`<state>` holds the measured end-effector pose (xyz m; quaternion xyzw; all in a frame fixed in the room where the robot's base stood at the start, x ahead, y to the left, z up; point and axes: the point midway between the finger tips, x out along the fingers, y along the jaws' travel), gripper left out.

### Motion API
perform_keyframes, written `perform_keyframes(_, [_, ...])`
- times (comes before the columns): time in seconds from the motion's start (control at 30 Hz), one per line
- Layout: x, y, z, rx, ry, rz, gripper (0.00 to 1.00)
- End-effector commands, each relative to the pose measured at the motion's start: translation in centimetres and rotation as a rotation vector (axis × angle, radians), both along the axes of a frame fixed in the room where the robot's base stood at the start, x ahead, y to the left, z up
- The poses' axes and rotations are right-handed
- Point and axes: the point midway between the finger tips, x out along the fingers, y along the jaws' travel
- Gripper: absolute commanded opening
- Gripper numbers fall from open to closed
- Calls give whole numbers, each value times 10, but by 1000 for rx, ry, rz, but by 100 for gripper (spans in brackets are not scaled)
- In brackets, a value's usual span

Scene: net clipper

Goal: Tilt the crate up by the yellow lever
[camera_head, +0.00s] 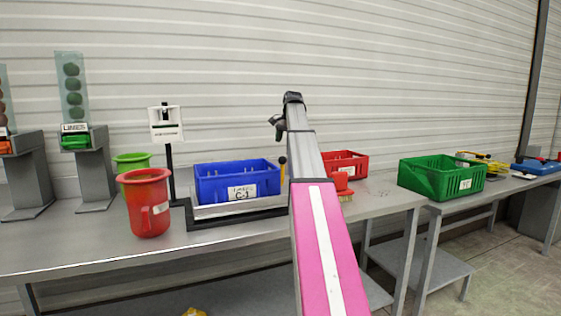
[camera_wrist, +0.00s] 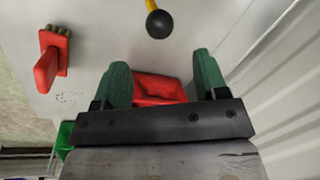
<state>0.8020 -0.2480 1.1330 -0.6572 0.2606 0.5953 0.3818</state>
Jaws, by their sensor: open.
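The yellow lever (camera_head: 283,170) with a dark ball knob stands at the right end of the blue crate (camera_head: 210,188), which is labelled C-1. The crate sits level in a grey cradle (camera_head: 210,211) on a black base on the table. In the wrist view the lever's black knob (camera_wrist: 159,24) and a bit of yellow shaft show at the top, ahead of the fingertips and apart from them. My gripper (camera_wrist: 161,62) is open, its green fingers spread with nothing held. In the head view my gripper (camera_head: 278,125) is above the lever, partly hidden by my arm.
A red crate (camera_head: 348,160) stands behind my arm, and a red-handled brush (camera_wrist: 46,68) lies on the table. A red jug (camera_head: 147,210), a green jug (camera_head: 130,160) and a stand with a white sign (camera_head: 166,130) are left of the blue crate. A green crate (camera_head: 425,180) stands on the right table.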

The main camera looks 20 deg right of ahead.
Motion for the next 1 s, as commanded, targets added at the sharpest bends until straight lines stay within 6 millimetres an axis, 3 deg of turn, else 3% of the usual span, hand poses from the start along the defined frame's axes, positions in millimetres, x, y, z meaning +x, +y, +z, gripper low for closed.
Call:
perform_keyframes(0.5, [12,9,-83,-1,1,0,66])
perform_keyframes(0.7, [15,11,-96,0,0,0,66])
perform_keyframes(1.0, [16,11,-98,-1,-1,0,66])
